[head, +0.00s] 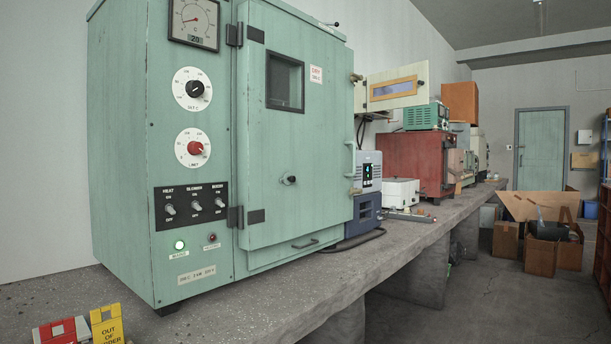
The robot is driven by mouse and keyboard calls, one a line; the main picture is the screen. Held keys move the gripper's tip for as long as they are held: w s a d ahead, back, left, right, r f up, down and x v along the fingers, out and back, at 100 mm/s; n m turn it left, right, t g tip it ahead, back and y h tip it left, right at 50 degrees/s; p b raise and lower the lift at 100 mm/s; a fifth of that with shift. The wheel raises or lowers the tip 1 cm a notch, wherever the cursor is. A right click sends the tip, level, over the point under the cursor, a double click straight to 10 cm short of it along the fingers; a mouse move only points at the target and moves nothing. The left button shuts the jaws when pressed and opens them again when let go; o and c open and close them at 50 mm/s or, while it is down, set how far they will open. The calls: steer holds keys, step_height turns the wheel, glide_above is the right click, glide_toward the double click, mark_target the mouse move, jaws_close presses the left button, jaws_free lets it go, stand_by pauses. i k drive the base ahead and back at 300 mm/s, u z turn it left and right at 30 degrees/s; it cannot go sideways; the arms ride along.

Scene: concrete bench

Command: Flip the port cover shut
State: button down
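A large green oven cabinet (190,130) stands on the concrete bench at the left. Its door (300,140) is closed and has a dark window. Below the window is a small round dark fitting (289,180) with a light edge. It may be the port and its cover, but it is too small to tell whether it is open or shut. My gripper is not in view.
The bench (330,285) has bare room in front of the oven. A red and a yellow sign (106,325) stand at the lower left. A blue-grey device (367,190), a white box (401,192) and a red cabinet (412,160) stand beyond. Cardboard boxes (540,255) sit on the floor.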

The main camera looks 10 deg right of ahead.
mark_target(288, 178)
steer(key=u, duration=0.05)
steer(key=k, duration=0.2)
steer(key=z, duration=0.4)
steer(key=i, duration=1.1)
steer(key=u, duration=0.45)
